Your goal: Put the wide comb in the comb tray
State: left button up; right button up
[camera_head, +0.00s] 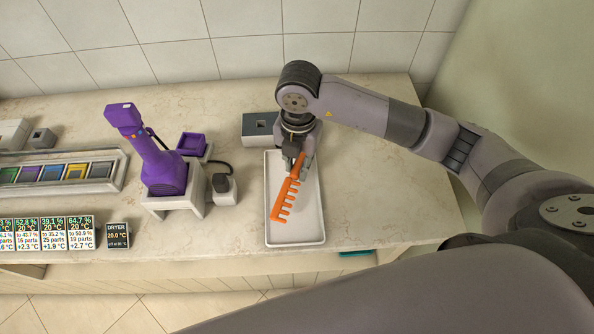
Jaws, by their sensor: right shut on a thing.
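The wide comb is orange (284,200) with widely spaced teeth. It lies at a slant over the white comb tray (314,228), within the tray's outline. I cannot tell whether it touches the tray floor. My right gripper (299,172) points down over the tray's upper part and is shut on the comb's upper end, which the fingers partly hide. My left gripper is not in view.
A purple hair dryer (160,165) stands in a pale holder (184,204) left of the tray. A grey box (258,124) sits behind the tray. A rack of coloured slots (60,172) and small display cards (82,232) are farther left. The counter right of the tray is clear.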

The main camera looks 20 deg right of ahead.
aim_at(297, 167)
notch_tip(297, 167, down, 4)
jog(key=shift+r, duration=0.2)
jog(key=shift+f, duration=0.35)
jog(key=shift+f, duration=0.1)
jog(key=o, duration=0.9)
jog(key=shift+c, duration=0.2)
